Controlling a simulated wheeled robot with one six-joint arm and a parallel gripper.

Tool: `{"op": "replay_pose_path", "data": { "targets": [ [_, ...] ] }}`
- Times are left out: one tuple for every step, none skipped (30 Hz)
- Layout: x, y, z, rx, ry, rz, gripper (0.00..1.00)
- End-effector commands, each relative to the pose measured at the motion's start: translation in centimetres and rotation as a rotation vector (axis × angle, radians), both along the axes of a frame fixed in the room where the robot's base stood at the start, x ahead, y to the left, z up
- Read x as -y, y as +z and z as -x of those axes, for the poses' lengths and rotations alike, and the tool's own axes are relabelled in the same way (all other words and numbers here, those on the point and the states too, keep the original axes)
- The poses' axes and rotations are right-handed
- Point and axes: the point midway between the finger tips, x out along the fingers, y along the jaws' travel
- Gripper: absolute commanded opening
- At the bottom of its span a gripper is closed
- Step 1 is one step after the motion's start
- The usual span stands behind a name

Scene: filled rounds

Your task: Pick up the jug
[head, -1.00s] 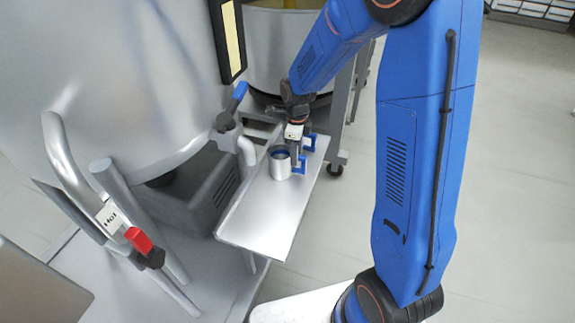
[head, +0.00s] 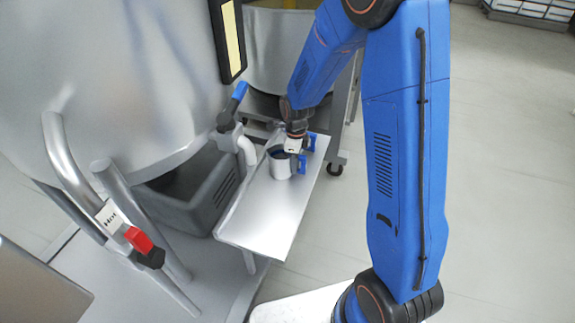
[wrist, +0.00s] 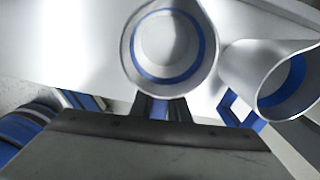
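The jug (head: 279,166) is a pale metal cylinder with an open top, standing upright on a narrow metal shelf (head: 262,217). In the wrist view I look down into the jug (wrist: 168,45), which has a blue ring inside its rim. A dark and blue part, seemingly its handle (wrist: 160,108), points towards my gripper. My gripper (head: 306,154) is beside the jug, on its right in the head view. Contact with the handle cannot be made out.
A tap with a blue lever (head: 238,92) and a pale spout stands close left of the jug. A large metal tank (head: 110,70) rises behind it. A pale tubular thing (wrist: 238,70) with a blue band is at the wrist view's right. Open floor (head: 500,190) lies right.

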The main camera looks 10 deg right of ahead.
Motion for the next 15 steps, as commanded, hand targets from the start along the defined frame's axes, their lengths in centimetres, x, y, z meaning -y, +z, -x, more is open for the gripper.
{"op": "replay_pose_path", "data": {
  "targets": [
    [0.0,0.0,0.0,0.0,0.0,0.0,0.0],
    [0.0,0.0,0.0,0.0,0.0,0.0,0.0],
    [0.0,0.0,0.0,0.0,0.0,0.0,0.0],
    [0.0,0.0,0.0,0.0,0.0,0.0,0.0],
    [0.0,0.0,0.0,0.0,0.0,0.0,0.0],
    [0.0,0.0,0.0,0.0,0.0,0.0,0.0],
    [0.0,0.0,0.0,0.0,0.0,0.0,0.0],
    [0.0,0.0,0.0,0.0,0.0,0.0,0.0],
    [0.0,0.1,0.0,0.001,0.0,0.0,0.0],
    [0.0,0.2,0.0,0.001,0.0,0.0,0.0],
    [0.0,0.4,0.0,0.001,0.0,0.0,0.0],
    [0.0,0.7,0.0,0.001,0.0,0.0,0.0],
    [0.0,1.0,0.0,0.001,0.0,0.0,0.0],
    [0.0,1.4,-0.1,0.003,0.0,-0.001,0.0],
    [0.0,2.0,-0.1,0.004,0.0,-0.001,0.0]
  ]
}}
